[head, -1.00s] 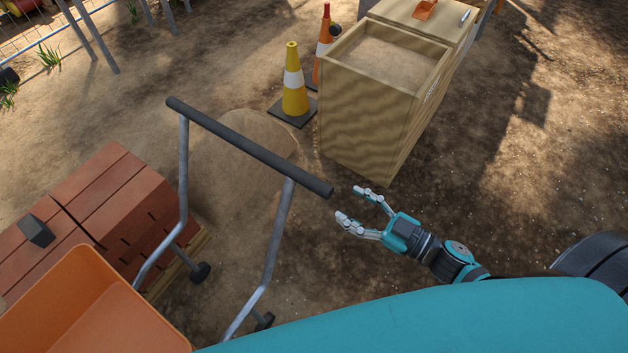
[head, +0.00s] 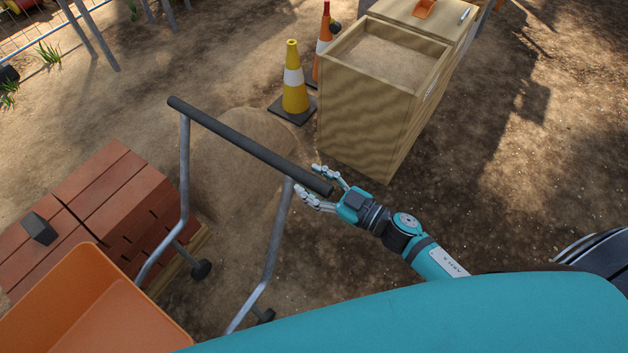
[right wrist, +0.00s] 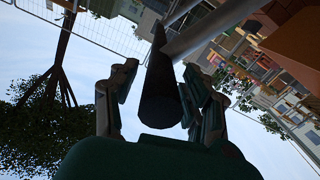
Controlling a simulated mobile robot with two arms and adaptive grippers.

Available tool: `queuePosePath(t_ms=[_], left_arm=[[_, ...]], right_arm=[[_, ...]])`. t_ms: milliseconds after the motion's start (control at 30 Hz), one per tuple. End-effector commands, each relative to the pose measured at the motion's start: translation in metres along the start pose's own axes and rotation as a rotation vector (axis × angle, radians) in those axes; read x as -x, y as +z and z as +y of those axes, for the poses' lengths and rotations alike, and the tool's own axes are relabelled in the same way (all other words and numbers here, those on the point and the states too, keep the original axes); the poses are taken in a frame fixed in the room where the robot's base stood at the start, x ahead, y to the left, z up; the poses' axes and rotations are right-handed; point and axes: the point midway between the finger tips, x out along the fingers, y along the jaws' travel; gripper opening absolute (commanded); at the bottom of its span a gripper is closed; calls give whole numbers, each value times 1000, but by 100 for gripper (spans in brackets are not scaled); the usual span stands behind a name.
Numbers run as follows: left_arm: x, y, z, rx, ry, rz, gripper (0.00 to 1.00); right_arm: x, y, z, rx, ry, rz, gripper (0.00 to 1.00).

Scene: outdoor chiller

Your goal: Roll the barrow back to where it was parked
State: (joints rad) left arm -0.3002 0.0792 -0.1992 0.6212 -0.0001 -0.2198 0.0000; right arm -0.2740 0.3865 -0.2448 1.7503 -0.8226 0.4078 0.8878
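The barrow has an orange tray (head: 95,305) at the lower left and a grey tubular frame. Its black handle bar (head: 250,147) runs across the middle of the head view. My right gripper (head: 309,185) is at the right end of this bar, with its fingers open on either side of it. In the right wrist view the bar end (right wrist: 160,95) lies between the spread fingers (right wrist: 163,95); I cannot tell whether they touch it. My left gripper is not in view.
A stack of red bricks (head: 110,195) on a pallet stands beside the barrow. A sand heap (head: 235,150) lies beyond the handle. A wooden box of sand (head: 365,125), a yellow cone (head: 293,90) and an orange cone (head: 325,40) stand behind. Bare ground is free at right.

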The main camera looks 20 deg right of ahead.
Motion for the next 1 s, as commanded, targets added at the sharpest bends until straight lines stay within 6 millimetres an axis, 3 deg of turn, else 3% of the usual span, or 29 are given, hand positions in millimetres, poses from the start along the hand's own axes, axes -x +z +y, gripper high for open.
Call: queuePosePath(t_ms=[33, 333, 767, 867, 1000], left_arm=[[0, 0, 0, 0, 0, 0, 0], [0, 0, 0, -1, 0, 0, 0], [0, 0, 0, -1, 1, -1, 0], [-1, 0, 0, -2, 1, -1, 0], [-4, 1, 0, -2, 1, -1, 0]], right_arm=[[0, 0, 0, 0, 0, 0, 39], [0, 0, 0, 0, 0, 0, 0], [1, 2, 8, 2, 0, -1, 0], [0, 5, 23, 5, 4, -2, 0], [1, 11, 58, 10, 10, -4, 0]])
